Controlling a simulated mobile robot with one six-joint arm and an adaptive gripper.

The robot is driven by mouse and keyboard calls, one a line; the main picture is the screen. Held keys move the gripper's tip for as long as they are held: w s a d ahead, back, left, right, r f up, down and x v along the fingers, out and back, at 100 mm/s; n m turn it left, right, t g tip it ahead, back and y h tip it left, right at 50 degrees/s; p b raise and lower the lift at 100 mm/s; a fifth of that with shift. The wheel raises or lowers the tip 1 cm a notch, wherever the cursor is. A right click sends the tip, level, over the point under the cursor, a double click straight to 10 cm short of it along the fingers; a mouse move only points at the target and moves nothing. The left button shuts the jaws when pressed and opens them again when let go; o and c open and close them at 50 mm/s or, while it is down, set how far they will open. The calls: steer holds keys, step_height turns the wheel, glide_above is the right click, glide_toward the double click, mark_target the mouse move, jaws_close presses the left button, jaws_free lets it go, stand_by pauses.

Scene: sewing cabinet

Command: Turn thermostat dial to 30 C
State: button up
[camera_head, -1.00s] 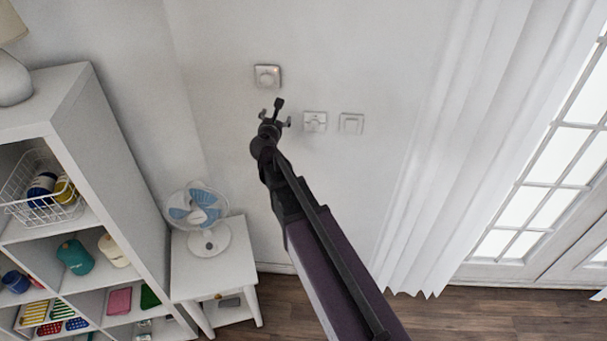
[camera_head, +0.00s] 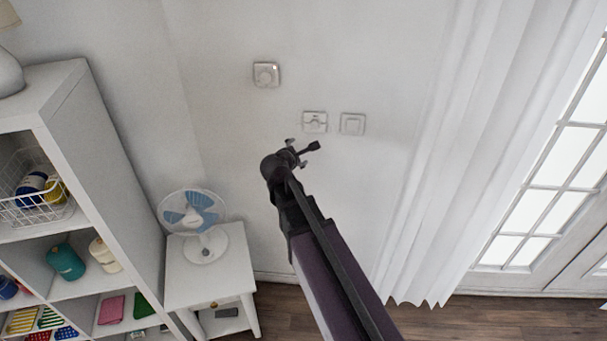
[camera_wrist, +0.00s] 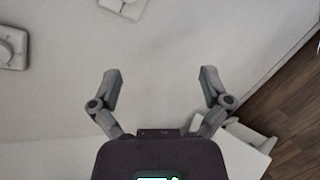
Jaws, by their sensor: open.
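The likely thermostat is the upper square white wall unit (camera_head: 266,75) with a round dial, in the head view. Its marks are too small to read. My gripper (camera_head: 303,150) is open and empty, below and to the right of this unit, clear of it. In the wrist view my gripper (camera_wrist: 160,74) shows its two fingers spread with only bare wall beyond them. A white unit with a round raised part (camera_wrist: 10,48) is cut by the left edge there; I cannot tell which unit it is.
Two other white wall plates, a left one (camera_head: 314,122) and a right one (camera_head: 352,123), sit just above my gripper. A white curtain (camera_head: 450,150) hangs at right. A fan (camera_head: 192,212) stands on a small table (camera_head: 235,262) at lower left, beside a shelf (camera_head: 95,150).

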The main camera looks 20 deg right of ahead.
steer(key=s+f+m, duration=0.1)
steer(key=s+f+m+g+b, duration=0.1)
steer(key=f, duration=0.1)
steer(key=s+d+f+m+g+b, duration=0.1)
steer(key=f, duration=0.1)
steer(key=shift+m, duration=0.3)
stand_by(0.4)
steer(key=s+a+f+m+g+y+b, duration=0.1)
steer(key=s+a+f+m+g+y, duration=0.2)
steer(key=s+f+m, duration=0.3)
steer(key=s+a+f+m+g+y+b, duration=0.2)
steer(key=s+f+m+g+y, duration=0.3)
steer(key=s+m, duration=0.4)
steer(key=s+a+f+g, duration=0.1)
steer(key=s, duration=0.4)
steer(key=shift+a, duration=0.2)
